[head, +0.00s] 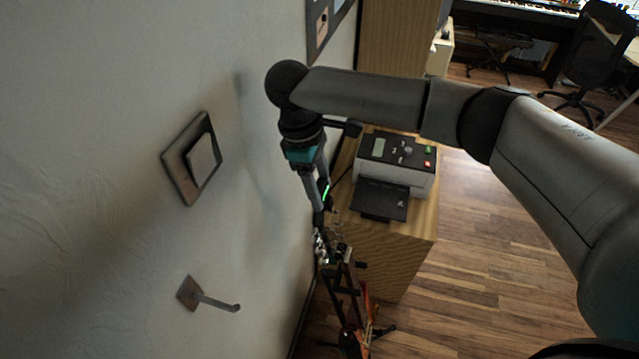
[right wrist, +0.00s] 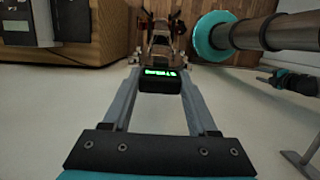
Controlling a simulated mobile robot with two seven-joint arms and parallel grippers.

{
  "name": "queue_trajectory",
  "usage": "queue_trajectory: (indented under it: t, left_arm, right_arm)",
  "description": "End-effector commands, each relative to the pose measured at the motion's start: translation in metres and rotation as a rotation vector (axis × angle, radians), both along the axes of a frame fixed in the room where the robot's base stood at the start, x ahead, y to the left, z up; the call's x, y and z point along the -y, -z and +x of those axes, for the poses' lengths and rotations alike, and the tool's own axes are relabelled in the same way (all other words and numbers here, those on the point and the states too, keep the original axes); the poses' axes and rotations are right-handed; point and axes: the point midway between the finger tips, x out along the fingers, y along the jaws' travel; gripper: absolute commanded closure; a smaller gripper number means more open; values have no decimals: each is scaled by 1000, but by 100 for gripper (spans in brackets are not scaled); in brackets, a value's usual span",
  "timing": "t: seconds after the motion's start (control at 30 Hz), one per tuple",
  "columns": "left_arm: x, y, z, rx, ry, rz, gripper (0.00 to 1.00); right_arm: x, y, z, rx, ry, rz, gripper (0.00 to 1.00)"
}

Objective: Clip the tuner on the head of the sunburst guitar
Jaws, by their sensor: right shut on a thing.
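The tuner (right wrist: 158,85) is a small black block with a lit green display. It sits between the fingertips of my right gripper (right wrist: 158,80), which is shut on it. In the head view my right gripper (head: 322,200) points down beside the wall, and a green strip of the tuner (head: 326,192) shows at its tips. The guitar head (head: 328,246), with shiny pegs, is just below the tips. It shows beyond the tuner in the right wrist view (right wrist: 160,38). I cannot tell whether tuner and head touch. The guitar's body is mostly hidden, with some orange low down.
A wooden cabinet (head: 400,255) carrying a grey and black printer (head: 395,165) stands close to the right. The wall at left has a square switch (head: 203,157) and a hook (head: 212,301). Open wood floor (head: 490,250) lies right of the cabinet.

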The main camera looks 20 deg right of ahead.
Motion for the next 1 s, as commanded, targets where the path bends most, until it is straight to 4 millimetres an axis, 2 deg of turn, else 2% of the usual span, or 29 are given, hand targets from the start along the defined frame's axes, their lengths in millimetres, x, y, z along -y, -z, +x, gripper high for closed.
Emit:
queue_trajectory:
  t: [0.07, 0.3, 0.67, 0.83, 1.0]
  left_arm:
    - [0, 0, 0, 0, 0, 0, 50]
    - [0, 0, 0, 0, 0, 0, 50]
    - [0, 1, 0, 0, 0, 0, 50]
    - [0, 5, 0, 0, 0, 0, 50]
    - [0, 11, 0, 0, 0, 0, 50]
  right_arm:
    - [0, 0, 0, 0, 0, 0, 35]
    - [0, 0, 0, 0, 0, 0, 8]
    - [-1, -5, 1, 2, 0, 2, 6]
    - [-7, -31, 5, 4, -1, 3, 6]
    - [-14, -71, 10, 6, -2, 3, 6]
